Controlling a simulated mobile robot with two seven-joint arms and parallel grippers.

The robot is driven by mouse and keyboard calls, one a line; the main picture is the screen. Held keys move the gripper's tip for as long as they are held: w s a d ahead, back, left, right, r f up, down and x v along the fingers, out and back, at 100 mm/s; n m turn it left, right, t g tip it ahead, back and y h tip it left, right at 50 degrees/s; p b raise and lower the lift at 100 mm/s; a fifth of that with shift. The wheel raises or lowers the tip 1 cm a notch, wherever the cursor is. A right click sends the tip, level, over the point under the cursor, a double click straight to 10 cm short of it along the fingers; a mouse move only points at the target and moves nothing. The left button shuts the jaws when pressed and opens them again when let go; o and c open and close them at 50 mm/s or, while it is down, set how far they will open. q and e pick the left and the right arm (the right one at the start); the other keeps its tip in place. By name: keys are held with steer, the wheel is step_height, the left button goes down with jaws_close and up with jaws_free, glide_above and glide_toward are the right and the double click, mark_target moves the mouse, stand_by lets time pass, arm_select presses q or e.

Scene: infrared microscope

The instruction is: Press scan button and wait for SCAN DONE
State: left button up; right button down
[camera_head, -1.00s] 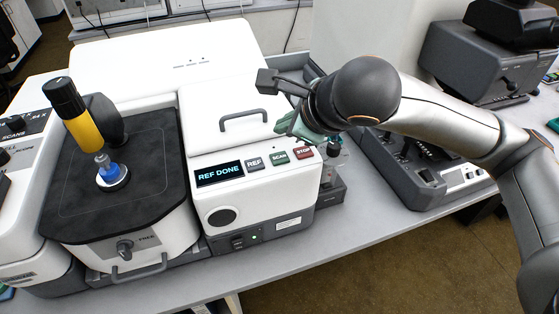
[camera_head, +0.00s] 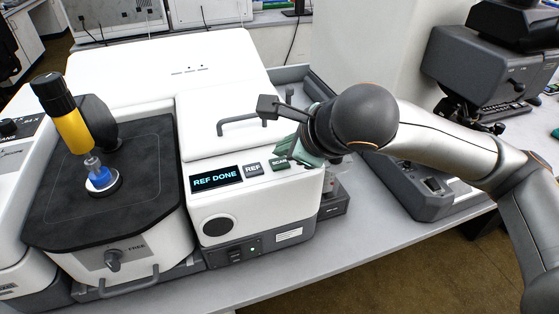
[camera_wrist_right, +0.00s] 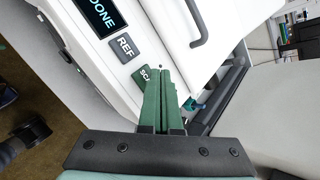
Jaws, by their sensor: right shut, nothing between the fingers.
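The white microscope's control panel has a display (camera_head: 216,179) that reads REF DONE. To its right are the grey REF button (camera_head: 253,168) and the green SCAN button (camera_head: 279,164). My right gripper (camera_head: 292,150) is shut and empty, with its green fingers right beside the SCAN button and over the panel's right end. In the right wrist view the closed fingertips (camera_wrist_right: 160,72) lie at the SCAN button (camera_wrist_right: 143,76) and partly cover it. I cannot tell whether they touch it. The red STOP button is hidden behind the gripper. My left gripper is not in view.
A grey handle (camera_head: 243,124) rises from the lid behind the panel, close to my gripper. A yellow and black microscope part (camera_head: 70,125) stands over the black stage at left. A grey device (camera_head: 420,190) stands on the bench at right.

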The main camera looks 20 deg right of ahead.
stand_by(0.5)
stand_by(0.9)
steer(key=shift+f+b, duration=0.45)
steer(key=shift+b, duration=0.4)
steer(key=shift+f+b, duration=0.4)
steer(key=shift+b, duration=0.25)
stand_by(0.4)
stand_by(0.4)
steer(key=shift+r, duration=0.85)
